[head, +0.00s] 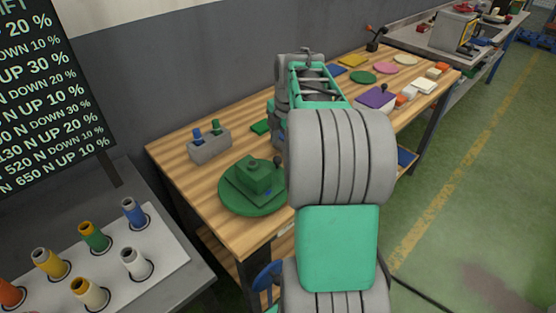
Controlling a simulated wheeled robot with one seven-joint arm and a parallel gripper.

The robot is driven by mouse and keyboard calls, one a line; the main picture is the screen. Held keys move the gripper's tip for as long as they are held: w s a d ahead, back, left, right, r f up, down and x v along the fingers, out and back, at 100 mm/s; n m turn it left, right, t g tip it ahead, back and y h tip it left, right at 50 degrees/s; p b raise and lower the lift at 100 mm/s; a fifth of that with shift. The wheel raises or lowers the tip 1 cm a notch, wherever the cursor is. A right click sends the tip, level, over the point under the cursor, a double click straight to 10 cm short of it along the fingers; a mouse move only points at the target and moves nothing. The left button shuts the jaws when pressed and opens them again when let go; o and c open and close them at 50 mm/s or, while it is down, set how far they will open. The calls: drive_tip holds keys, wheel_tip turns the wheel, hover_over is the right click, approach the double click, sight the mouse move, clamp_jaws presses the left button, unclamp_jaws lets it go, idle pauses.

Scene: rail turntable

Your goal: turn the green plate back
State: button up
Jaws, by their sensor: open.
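A round green plate (232,202) lies near the front left corner of the wooden table, with a stepped green block (254,174) and a small knob on top. My arm covers the area just right of it. A smaller flat green disc (362,77) lies farther back on the same table. My arm reaches up over the table. My gripper cannot be made out; the arm's own links appear to hide it.
A grey holder (210,146) with blue and green pegs stands behind the plate. A purple block (376,98) and several coloured pieces lie at the far right. A grey stand with coloured cylinders (94,236) is at lower left. Bare wood (188,170) shows left of the plate.

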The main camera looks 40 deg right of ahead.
sight(278, 157)
drive_tip(key=f, duration=0.3)
drive_tip(key=w+f, duration=0.1)
drive_tip(key=f, duration=0.2)
drive_tip(key=shift+w+f+p, duration=0.1)
drive_tip(key=shift+p, duration=0.2)
drive_tip(key=shift+c, duration=0.2)
clamp_jaws()
idle(0.8)
